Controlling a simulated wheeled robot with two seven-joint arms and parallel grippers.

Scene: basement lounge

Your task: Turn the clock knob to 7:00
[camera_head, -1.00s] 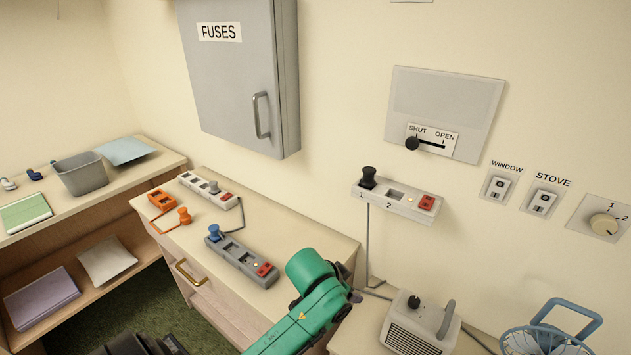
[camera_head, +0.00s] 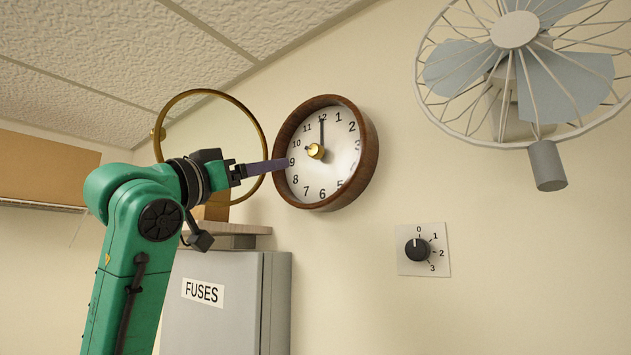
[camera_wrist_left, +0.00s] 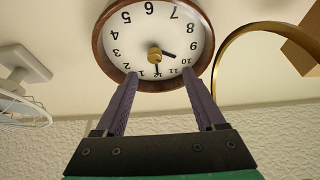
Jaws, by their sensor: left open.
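The round wall clock (camera_head: 369,160) has a brown wooden rim and a white face, and hangs high on the wall. Its brass knob (camera_head: 315,151) is at the centre of the face. The long hand points at 12 and the short hand near 10. My left gripper (camera_head: 287,163) is raised at the left side of the clock, its fingers pointing at the face near 9. In the left wrist view the clock appears upside down. There the open fingers (camera_wrist_left: 158,74) have nothing between them, and the knob (camera_wrist_left: 155,54) is beyond their tips. My right gripper is out of view.
A brass ring (camera_head: 257,112) stands out behind my left wrist, close to the clock. A caged fan (camera_head: 514,30) is at the upper right. A dial marked 0 to 3 (camera_head: 417,249) is below right. The grey fuse cabinet (camera_head: 225,315) is below.

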